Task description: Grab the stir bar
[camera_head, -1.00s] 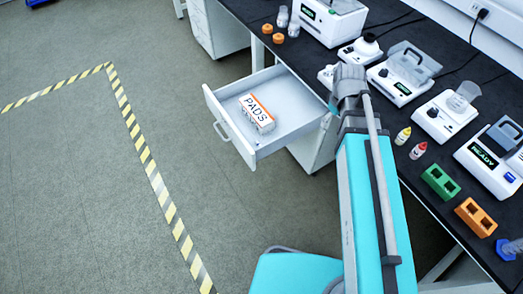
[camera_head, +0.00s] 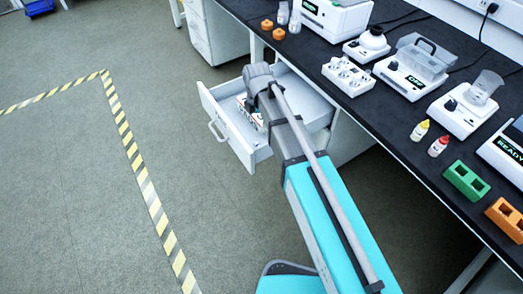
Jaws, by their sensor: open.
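I cannot make out a stir bar anywhere in this view. A clear beaker (camera_head: 485,86) stands on a white device with a dark knob (camera_head: 461,117) at the right of the bench; no bar can be told inside it. My arm reaches from the lower right up to the open drawer, and its grey joint hangs over the drawer's back part. My gripper's fingers are not visible; they are hidden behind the arm or out of sight.
The open white drawer (camera_head: 222,122) holds a PADS box, partly covered by my arm. The black bench (camera_head: 385,118) carries a white holed block (camera_head: 348,76), a lidded device (camera_head: 412,75), two small bottles (camera_head: 438,146), a green block (camera_head: 466,180) and an orange block (camera_head: 506,217).

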